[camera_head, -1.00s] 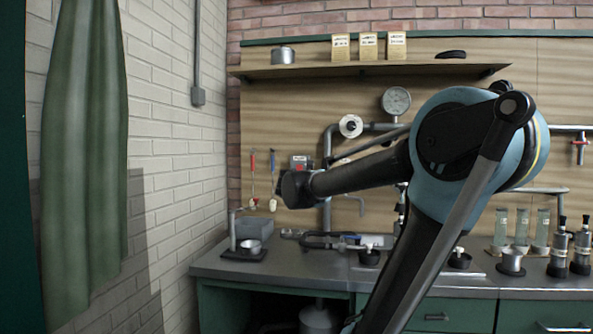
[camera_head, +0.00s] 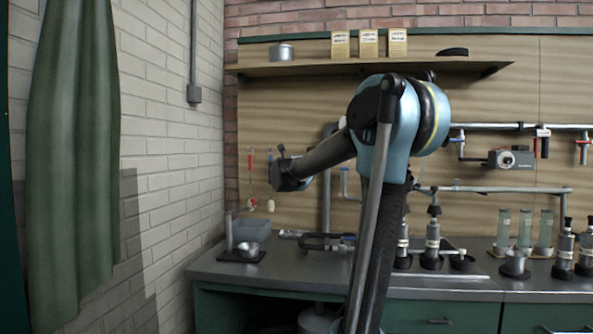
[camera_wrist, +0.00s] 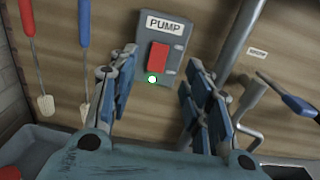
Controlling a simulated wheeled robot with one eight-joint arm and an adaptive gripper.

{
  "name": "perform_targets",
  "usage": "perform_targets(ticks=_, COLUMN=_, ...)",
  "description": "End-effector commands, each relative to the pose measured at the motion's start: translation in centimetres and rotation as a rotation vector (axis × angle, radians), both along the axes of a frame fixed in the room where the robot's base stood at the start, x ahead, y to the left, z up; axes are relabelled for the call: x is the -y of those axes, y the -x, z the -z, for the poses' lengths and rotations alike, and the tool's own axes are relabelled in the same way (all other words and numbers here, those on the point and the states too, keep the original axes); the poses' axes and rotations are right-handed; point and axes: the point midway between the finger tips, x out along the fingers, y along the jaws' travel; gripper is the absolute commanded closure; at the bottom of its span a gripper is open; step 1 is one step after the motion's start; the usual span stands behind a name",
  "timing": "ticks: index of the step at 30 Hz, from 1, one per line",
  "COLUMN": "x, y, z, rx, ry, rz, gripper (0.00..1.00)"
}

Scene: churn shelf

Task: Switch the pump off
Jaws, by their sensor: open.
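The pump switch (camera_wrist: 171,66) is a grey wall box labelled PUMP with a red rocker (camera_wrist: 158,57). A small lamp (camera_wrist: 152,79) below the rocker shows white with a green rim. My gripper (camera_wrist: 164,70) is open and empty, its blue-padded fingers to the left and right of the box in the wrist view. I cannot tell whether any finger touches it. In the head view my gripper (camera_head: 280,167) is near the board at left, and my arm hides the switch box.
Red- and blue-handled tools (camera_wrist: 34,60) hang left of the switch. A grey pipe (camera_wrist: 240,40) and a blue-handled lever (camera_wrist: 288,97) are to its right.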

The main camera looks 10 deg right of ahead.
Motion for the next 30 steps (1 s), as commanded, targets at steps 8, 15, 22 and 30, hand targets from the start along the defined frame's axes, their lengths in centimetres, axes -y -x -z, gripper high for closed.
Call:
perform_targets(ticks=8, x=1.4, y=-4.1, z=0.0, rx=0.000, ry=-0.001, rz=0.002, gripper=0.55)
perform_targets(ticks=15, x=2.4, y=-7.3, z=0.0, rx=0.000, ry=-0.001, rz=0.002, gripper=0.55)
perform_targets(ticks=22, x=3.0, y=-9.0, z=0.0, rx=0.000, ry=-0.001, rz=0.001, gripper=0.55)
perform_targets(ticks=30, x=3.1, y=-9.4, z=0.0, rx=0.000, ry=-0.001, rz=0.000, gripper=0.55)
